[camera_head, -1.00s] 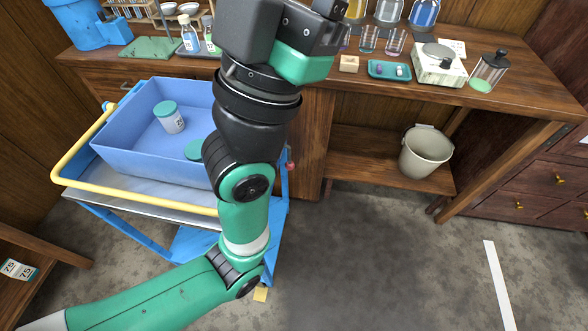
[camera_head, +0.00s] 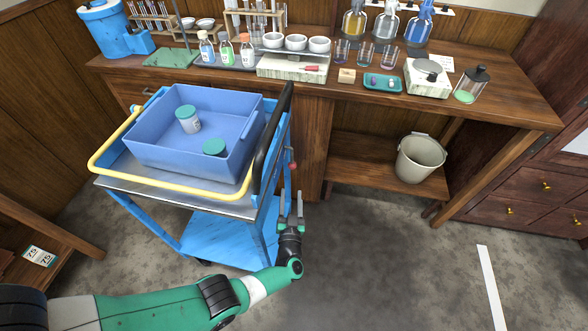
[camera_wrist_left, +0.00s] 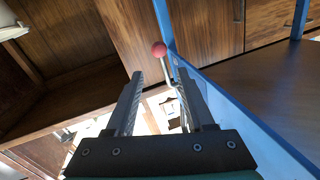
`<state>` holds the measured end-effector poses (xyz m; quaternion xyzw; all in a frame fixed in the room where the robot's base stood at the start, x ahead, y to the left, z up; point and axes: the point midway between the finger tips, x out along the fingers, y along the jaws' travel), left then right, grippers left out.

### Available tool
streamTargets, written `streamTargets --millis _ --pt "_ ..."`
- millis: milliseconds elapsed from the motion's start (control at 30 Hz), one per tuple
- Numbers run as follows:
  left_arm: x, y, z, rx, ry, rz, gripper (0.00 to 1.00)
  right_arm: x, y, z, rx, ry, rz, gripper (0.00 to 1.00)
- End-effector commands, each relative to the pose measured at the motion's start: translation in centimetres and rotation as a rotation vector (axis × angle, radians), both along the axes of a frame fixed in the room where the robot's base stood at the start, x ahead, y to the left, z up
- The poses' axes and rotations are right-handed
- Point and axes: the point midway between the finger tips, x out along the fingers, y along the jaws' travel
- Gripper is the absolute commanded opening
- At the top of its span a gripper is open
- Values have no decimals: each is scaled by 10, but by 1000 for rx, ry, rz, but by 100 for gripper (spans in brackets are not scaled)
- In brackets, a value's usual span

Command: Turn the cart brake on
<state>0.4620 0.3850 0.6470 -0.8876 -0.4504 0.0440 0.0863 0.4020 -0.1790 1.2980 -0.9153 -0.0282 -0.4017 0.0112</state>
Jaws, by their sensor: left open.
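The blue cart (camera_head: 262,245) stands at the left in front of the bench. A lever with a red ball knob (camera_head: 292,166) sits at its right side; in the wrist view the red knob (camera_wrist_left: 159,48) tops a thin metal rod beside the blue frame. My left gripper (camera_head: 291,196) is open beside the cart's right side, just below the knob in the head view. In the wrist view its two fingers (camera_wrist_left: 160,82) point towards the lever, with the knob beyond their tips and nothing gripped. My right gripper is out of view.
The cart carries a blue bin (camera_head: 165,155) with green-lidded jars. It has a yellow rail (camera_head: 170,182) and a black bar (camera_head: 271,140). A bucket (camera_head: 420,158) stands on the bench's lower shelf. The grey floor right of the cart is clear.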

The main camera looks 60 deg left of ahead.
Motion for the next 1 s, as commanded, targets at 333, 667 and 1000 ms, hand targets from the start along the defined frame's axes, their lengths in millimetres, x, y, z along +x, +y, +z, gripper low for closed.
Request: streamTargets --millis 333,667,1000 --pt "39 54 -7 0 -6 2 54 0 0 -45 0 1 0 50" --pt "67 90 -2 0 -3 -2 54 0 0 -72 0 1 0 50" --pt "68 90 1 0 -2 -3 39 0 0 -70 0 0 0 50"
